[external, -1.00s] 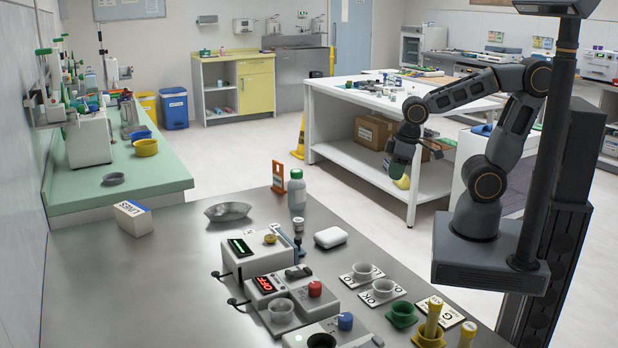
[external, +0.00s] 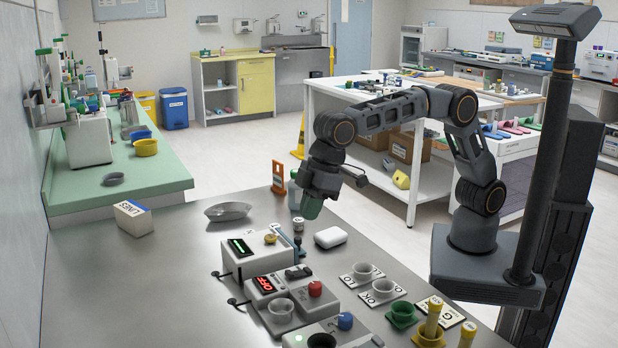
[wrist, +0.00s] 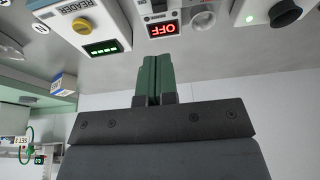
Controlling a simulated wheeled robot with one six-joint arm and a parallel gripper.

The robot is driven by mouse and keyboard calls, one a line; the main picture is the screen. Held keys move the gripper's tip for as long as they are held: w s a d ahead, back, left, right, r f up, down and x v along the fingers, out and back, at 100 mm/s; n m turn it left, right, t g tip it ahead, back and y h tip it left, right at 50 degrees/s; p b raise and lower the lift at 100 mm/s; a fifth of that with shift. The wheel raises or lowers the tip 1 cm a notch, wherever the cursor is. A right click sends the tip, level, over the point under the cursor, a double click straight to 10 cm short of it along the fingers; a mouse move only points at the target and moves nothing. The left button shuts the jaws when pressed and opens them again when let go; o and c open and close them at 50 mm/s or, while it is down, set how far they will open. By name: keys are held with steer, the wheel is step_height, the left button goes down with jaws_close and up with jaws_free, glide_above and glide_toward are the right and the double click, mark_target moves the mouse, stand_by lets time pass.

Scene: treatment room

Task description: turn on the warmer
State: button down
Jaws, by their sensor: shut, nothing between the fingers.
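A white box with a red display reading OFF (external: 264,284) stands on the steel counter, with a red knob (external: 315,289) and a pale cup (external: 281,310) on it. No label naming the warmer is readable. The OFF display also shows upside down in the wrist view (wrist: 165,30). Behind it stands a white box with a green display (external: 240,246) and a yellow knob (external: 271,239). My gripper (external: 311,207) is shut and empty, its green fingers pointing down above the counter beyond these boxes. The fingers show together in the wrist view (wrist: 157,80).
A third box with a green light and blue knob (external: 345,321) stands in front. Near my gripper are a white bottle (external: 294,195), a small jar (external: 298,224), a metal dish (external: 228,212) and a white rounded case (external: 330,237). Cups stand at right. The counter's left is mostly clear.

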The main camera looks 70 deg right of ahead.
steer(key=shift+r, duration=0.65)
steer(key=shift+w+f, duration=0.1)
glide_toward(290, 272)
steer(key=x, duration=0.5)
steer(key=shift+w, duration=0.15)
steer(key=shift+x, duration=1.1)
steer(key=shift+d+f, duration=0.1)
